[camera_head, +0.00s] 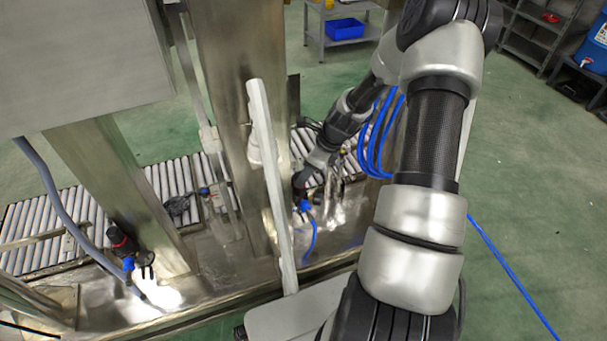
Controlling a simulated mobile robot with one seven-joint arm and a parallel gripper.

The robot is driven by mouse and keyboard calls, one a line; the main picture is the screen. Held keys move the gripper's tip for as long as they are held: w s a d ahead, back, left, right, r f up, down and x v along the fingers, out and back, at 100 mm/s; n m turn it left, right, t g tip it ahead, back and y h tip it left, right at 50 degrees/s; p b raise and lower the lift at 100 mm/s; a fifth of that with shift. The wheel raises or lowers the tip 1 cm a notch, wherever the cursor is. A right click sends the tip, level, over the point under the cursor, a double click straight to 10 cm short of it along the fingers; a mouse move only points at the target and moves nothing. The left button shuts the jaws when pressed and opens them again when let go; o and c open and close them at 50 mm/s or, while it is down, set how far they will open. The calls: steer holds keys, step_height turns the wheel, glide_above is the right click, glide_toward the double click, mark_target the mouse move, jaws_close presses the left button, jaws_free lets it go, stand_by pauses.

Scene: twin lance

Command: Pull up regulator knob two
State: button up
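A black regulator knob with a red ring (119,240) stands at the lower left, with a blue fitting below it, on the metal base of the machine. A second dark regulator knob (300,182) with a blue fitting and a blue hose below it is right of the middle post. My gripper (308,176) reaches down from the upper right to this second knob. The fingers are small and dark against it, so I cannot tell whether they touch the knob or how far they are open. The labels of the knobs cannot be read.
A metal post (240,95) and a thin light bar (268,170) stand just left of my gripper. A roller conveyor (170,185) runs behind the machine. Blue hoses (378,135) loop beside my arm. The green floor (530,200) at right is mostly clear.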

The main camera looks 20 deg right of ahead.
steer(key=p+v, duration=0.3)
steer(key=v, duration=1.1)
steer(key=shift+r, duration=0.3)
steer(key=shift+s+d, duration=0.1)
